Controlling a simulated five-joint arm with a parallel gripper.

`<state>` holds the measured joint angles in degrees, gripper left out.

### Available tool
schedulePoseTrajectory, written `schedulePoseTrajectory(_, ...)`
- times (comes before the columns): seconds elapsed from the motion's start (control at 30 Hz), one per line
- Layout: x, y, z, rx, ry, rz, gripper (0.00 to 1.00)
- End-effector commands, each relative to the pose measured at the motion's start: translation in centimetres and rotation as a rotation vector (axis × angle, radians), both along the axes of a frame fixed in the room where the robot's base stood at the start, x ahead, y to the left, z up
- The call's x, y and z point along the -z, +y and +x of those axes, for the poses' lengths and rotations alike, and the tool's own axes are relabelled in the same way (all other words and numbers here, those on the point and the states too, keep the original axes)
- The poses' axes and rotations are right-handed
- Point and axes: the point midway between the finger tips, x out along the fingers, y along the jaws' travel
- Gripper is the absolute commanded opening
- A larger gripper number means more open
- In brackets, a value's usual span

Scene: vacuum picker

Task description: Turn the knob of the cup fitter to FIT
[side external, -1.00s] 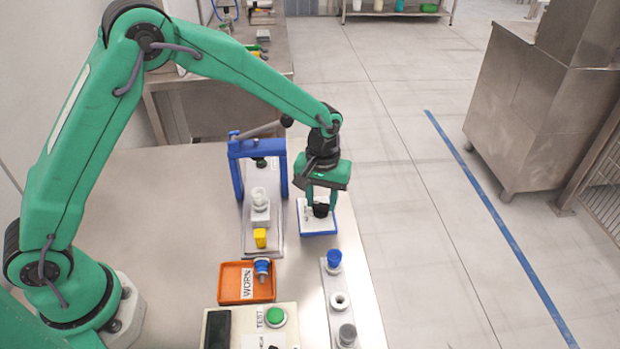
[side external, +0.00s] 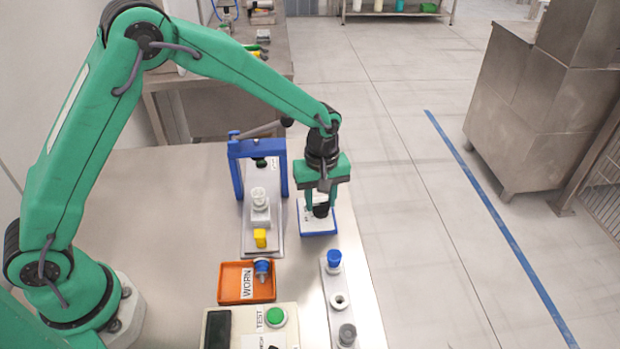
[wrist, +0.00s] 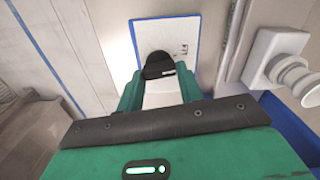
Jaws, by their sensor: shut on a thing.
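The black knob (side external: 321,211) stands on a small white-faced panel (side external: 306,230) with a blue edge, near the table's right edge. In the wrist view the knob (wrist: 156,62) shows between my fingertips, with a pale mark on its right side. Small print shows on the panel face (wrist: 183,30) to the right of the knob; I cannot read it. My gripper (side external: 318,208) points down over the panel. In the wrist view it (wrist: 160,92) is shut on the knob, one finger on either side. The fingers hide the panel's near part.
Left of the panel stands a blue frame (side external: 236,170) with a lever, a white cup on a block (side external: 260,210) and a yellow piece (side external: 260,238). Nearer are an orange WORN tray (side external: 234,285), a strip (side external: 329,290) of fittings and a box with a green button (side external: 276,317).

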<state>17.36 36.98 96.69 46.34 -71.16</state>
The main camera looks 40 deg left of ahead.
Motion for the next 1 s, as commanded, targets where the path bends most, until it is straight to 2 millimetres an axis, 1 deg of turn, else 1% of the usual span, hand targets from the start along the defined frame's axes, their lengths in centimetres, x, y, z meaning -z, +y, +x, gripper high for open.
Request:
schedulePoseTrajectory(0.2, -0.16, 0.08, -0.03, -0.149, -0.001, -0.001, 0.14)
schedulePoseTrajectory(0.4, -0.18, 0.1, -0.05, -0.229, -0.001, -0.001, 0.14)
schedulePoseTrajectory(0.9, -0.21, 0.12, -0.06, -0.258, -0.001, 0.0, 0.14)
schedulePoseTrajectory(0.93, -0.21, 0.11, -0.05, -0.258, -0.001, 0.0, 0.4)
schedulePoseTrajectory(1.0, -0.19, 0.11, -0.06, -0.257, -0.001, 0.0, 0.54)
